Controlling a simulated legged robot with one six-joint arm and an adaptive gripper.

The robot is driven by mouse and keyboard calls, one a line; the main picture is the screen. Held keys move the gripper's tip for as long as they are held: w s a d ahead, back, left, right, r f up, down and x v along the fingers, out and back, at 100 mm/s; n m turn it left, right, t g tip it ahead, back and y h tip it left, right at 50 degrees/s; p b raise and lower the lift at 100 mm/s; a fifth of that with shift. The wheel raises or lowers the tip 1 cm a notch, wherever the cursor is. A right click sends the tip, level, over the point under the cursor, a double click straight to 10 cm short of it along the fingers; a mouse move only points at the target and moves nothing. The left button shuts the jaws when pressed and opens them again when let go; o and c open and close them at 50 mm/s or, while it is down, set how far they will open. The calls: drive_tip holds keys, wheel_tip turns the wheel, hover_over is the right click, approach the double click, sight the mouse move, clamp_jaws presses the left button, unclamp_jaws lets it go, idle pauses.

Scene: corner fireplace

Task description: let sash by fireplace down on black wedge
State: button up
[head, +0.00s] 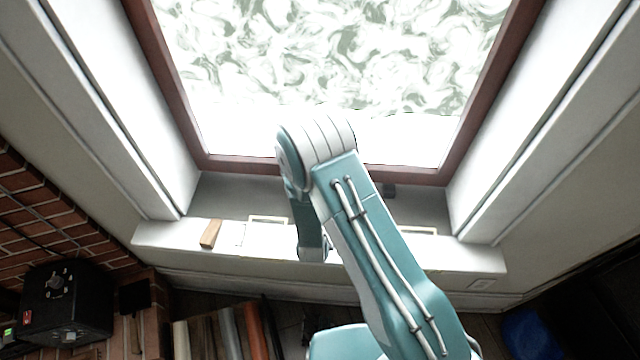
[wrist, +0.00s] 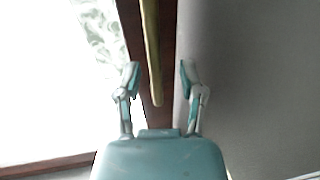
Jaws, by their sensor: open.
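The sash has a red-brown frame (head: 415,176) around a bright patterned pane. Its bottom rail also shows in the wrist view (wrist: 162,20), with a long yellowish bar (wrist: 151,50) along it. My gripper (wrist: 159,73) is open and empty, with one finger on each side of the yellowish bar. I cannot tell whether either finger touches it. My arm hides the gripper and the rail's middle in the head view.
A wooden block (head: 210,234) lies on the white sill (head: 165,235) at the left. White window reveals close in both sides. A black box (head: 66,303) stands at the lower left by the brick wall (head: 40,205). Several book-like items (head: 225,330) stand below the sill.

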drive_tip(key=v, duration=0.9)
drive_tip(key=shift+s+d, duration=0.2)
drive_tip(key=shift+s, duration=0.15)
drive_tip(key=w+d+r+m+g+y, duration=0.1)
drive_tip(key=w+d+r+m+g, duration=0.3)
drive_tip(key=r, duration=0.6)
drive_tip(key=d+r+m+g+y, duration=0.1)
drive_tip(key=r+m+g, duration=0.1)
drive_tip(key=r+m, duration=0.65)
drive_tip(key=s+d+r+m+g+h, duration=0.1)
drive_tip(key=s+d+r+m+g, duration=0.1)
drive_tip(key=s+d+r, duration=0.5)
drive_tip(key=s+d+r+m+g+h, duration=0.1)
drive_tip(key=s+d+r+m+g, duration=0.1)
drive_tip(key=s+d+r, duration=0.5)
drive_tip(key=s+m, duration=0.1)
drive_tip(key=s, duration=0.4)
drive_tip(key=shift+s+d+r, duration=0.2)
drive_tip(key=shift+d+r, duration=0.15)
drive_tip(key=shift+m, duration=0.25)
